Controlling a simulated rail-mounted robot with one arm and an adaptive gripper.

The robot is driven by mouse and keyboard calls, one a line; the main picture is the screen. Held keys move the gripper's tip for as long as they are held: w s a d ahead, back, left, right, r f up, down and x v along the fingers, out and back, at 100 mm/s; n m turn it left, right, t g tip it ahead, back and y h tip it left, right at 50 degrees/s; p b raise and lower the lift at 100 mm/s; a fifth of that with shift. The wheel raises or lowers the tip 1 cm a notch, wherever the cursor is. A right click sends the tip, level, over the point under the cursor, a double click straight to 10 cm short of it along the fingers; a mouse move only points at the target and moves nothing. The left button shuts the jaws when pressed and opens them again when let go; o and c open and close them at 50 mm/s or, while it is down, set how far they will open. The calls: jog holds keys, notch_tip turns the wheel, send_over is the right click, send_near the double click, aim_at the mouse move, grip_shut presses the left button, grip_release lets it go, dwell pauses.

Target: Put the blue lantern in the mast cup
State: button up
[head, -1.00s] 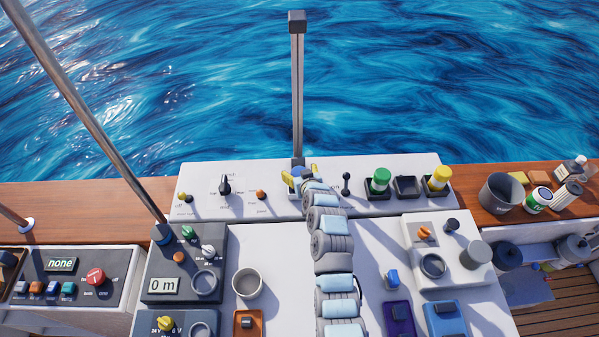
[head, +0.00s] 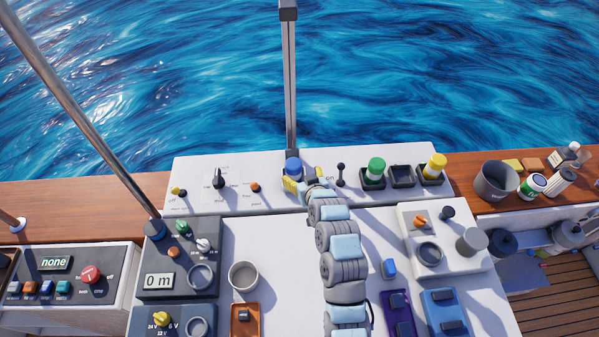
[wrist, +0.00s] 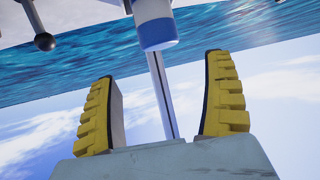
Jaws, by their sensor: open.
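The blue lantern (head: 292,166) has a blue top and stands at the foot of the tall grey mast (head: 291,85), at the back of the white panel. In the wrist view the lantern (wrist: 155,20) shows upside down, with a pale body and blue cap. It looks upright. My gripper (head: 305,178) is open, its yellow-padded fingers on the near side of the lantern. In the wrist view the fingers (wrist: 163,66) are wide apart with nothing between them, and the lantern is beyond their tips. The lantern's base is hidden, so I cannot tell what it rests in.
A green lantern (head: 376,168) and a yellow lantern (head: 435,165) stand in dark holders to the right, with an empty dark holder (head: 402,177) between them. A small black lever (head: 340,172) stands close right of my gripper. Knobs (head: 219,179) are to the left.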

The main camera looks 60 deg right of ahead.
jog(key=shift+v, duration=1.1)
jog(key=shift+d, duration=0.1)
